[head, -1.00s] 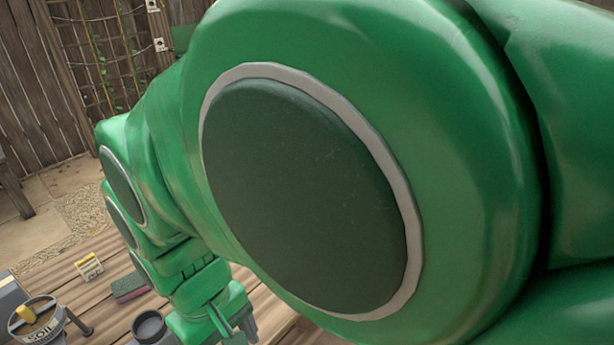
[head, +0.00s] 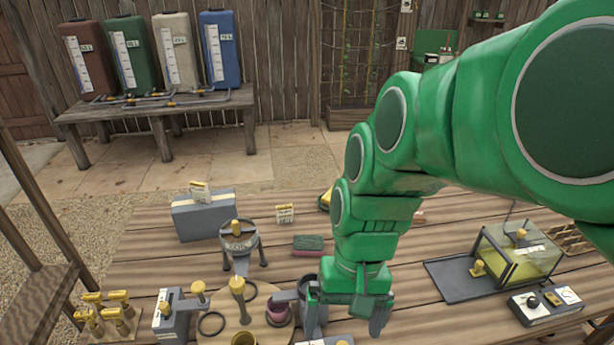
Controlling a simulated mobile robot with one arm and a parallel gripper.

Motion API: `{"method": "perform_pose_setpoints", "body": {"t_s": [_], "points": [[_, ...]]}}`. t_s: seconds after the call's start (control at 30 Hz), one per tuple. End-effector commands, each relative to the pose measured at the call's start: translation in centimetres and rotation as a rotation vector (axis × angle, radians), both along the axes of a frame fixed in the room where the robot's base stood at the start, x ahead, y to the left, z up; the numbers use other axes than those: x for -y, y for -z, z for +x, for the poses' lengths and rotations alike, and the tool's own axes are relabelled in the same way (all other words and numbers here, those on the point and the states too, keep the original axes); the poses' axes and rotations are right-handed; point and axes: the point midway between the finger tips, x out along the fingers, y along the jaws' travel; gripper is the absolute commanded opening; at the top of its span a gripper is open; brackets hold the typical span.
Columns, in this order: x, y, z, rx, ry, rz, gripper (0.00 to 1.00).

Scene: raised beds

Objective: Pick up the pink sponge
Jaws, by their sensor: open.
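A small block that looks like a sponge, green on top with a pink side (head: 308,244), lies flat on the wooden table. It is just left of my arm. A small pinkish thing (head: 420,217) shows behind my arm on the right, mostly hidden, so I cannot tell what it is. My gripper (head: 346,326) is open and points down over the near part of the table, nearer than the green-and-pink block and apart from it. The space between its fingers looks empty.
A labelled pot on legs (head: 239,243), a grey box (head: 204,216) and a small yellow-white packet (head: 285,214) stand left of the block. A round wooden board (head: 232,325) with cups is at the front. A glass tank (head: 518,250) stands right.

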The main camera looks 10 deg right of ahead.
Motion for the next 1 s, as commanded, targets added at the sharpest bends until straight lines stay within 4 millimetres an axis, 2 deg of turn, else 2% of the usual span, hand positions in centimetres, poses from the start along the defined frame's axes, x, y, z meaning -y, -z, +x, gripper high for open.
{"method": "perform_pose_setpoints", "body": {"t_s": [0.5,0.73,1.0], "points": [[-4.6,0.8,9.5,-0.137,0.225,0.224,0.99],[-5.8,1.7,13.9,-0.208,0.344,0.316,0.99],[-6.2,3.1,19.3,-0.294,0.499,0.421,0.99]]}}
